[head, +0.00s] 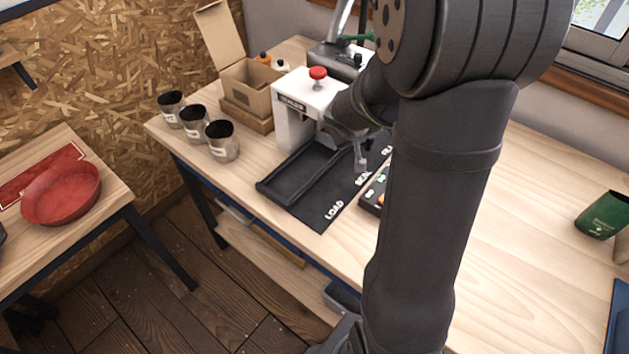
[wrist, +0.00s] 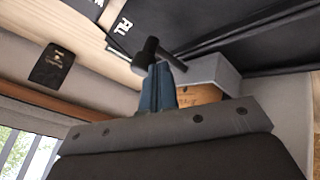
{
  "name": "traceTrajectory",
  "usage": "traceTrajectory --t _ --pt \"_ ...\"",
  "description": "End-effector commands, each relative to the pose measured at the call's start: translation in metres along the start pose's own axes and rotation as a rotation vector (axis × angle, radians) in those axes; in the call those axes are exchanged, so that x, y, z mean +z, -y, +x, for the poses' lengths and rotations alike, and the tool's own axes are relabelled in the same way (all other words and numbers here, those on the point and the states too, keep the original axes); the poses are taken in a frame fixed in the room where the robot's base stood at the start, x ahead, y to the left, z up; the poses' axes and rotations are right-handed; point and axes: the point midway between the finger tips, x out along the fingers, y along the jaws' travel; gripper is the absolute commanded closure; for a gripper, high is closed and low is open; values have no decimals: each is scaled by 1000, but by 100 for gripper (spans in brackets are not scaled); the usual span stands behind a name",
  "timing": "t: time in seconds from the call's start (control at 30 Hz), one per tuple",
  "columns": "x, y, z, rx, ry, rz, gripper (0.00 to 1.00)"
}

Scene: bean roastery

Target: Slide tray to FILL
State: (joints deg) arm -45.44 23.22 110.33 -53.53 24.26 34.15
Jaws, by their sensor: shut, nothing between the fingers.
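The shallow black tray (head: 298,172) lies empty on the black mat (head: 322,222) in the head view, beside the white LOAD and SEAL labels. Its far end reaches close to the white sealer (head: 295,115). The FILL label (head: 387,150) is farther back, partly hidden by my arm; part of the lettering shows in the wrist view (wrist: 124,18). My gripper (head: 361,165) is shut and empty, to the right of the tray near the labels. In the wrist view a dark T-shaped piece shows at the fingertips (wrist: 160,70); I cannot tell whether they touch.
A small control box (head: 374,190) with lit buttons sits right of the mat. The sealer has a red knob (head: 318,72). Several labelled cups (head: 195,125) and an open cardboard box (head: 250,88) stand left. A green bag (head: 603,216) is far right; the bench between is clear.

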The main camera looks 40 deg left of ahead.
Motion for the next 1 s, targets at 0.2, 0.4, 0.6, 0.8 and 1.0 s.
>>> traceTrajectory --t 0.2,0.4,0.6,0.8,1.0 --pt "-14 -24 20 1 1 2 100" --pt "-22 -37 31 0 1 2 100" --pt "-26 -44 36 0 0 0 100" --pt "-27 -46 37 1 -2 1 100" --pt "-28 -46 37 2 -3 1 100"
